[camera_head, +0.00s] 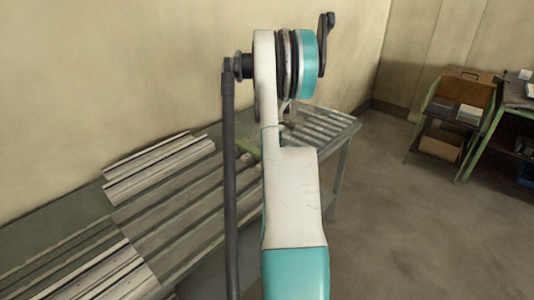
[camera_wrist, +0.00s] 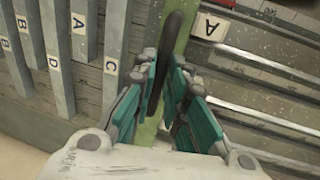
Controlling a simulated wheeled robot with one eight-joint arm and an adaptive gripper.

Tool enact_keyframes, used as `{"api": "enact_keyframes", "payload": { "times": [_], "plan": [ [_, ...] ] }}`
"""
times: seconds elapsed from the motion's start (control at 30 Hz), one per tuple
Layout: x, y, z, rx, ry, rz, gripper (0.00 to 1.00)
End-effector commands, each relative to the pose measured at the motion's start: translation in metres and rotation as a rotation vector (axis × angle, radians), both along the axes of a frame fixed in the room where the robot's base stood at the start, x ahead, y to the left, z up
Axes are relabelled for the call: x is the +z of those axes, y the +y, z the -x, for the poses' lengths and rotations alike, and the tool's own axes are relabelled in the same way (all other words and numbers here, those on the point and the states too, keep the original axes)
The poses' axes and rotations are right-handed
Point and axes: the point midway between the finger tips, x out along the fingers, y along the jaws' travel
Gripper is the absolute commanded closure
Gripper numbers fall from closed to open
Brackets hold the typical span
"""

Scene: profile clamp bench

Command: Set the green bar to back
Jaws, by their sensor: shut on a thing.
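The green bar (camera_wrist: 184,28) runs away from me between my fingers in the wrist view, with a dark curved handle (camera_wrist: 172,50) standing up from it. My gripper (camera_wrist: 168,70) has its teal-padded fingers on both sides of the dark handle and is shut on it. The fingers hide the lower part of the bar, and a strip of green shows below them. In the head view a green piece (camera_head: 246,147) shows on the bench beside my arm, mostly hidden by it. I cannot read any mark for "back".
In the wrist view, grey slats (camera_wrist: 57,55) labelled A, B, C and D stand left, and a plate marked A (camera_wrist: 211,27) lies right beside metal rails (camera_wrist: 250,65). In the head view, the bench (camera_head: 165,205) carries metal profiles (camera_head: 160,165) along a wall. Shelving (camera_head: 455,115) stands right across open floor.

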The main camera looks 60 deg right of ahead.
Motion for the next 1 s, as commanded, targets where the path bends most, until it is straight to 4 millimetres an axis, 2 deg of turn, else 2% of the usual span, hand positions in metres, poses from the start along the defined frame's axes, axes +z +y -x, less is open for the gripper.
{"api": "enact_keyframes", "payload": {
  "times": [0.13,0.47,0.5,0.57,0.87,1.0],
  "plan": [
    [-0.0001,-0.0070,0.0020,-0.001,0.000,0.001,1.00],
    [0.0008,-0.0094,0.0023,-0.001,0.000,0.006,1.00],
    [0.0009,-0.0094,0.0023,-0.001,0.000,0.006,0.80],
    [0.0009,-0.0093,0.0022,-0.001,-0.001,0.005,0.67],
    [0.0004,-0.0072,0.0015,0.000,0.000,0.002,0.67],
    [0.0073,-0.0056,0.0010,0.000,-0.001,0.001,0.67]
  ]
}}
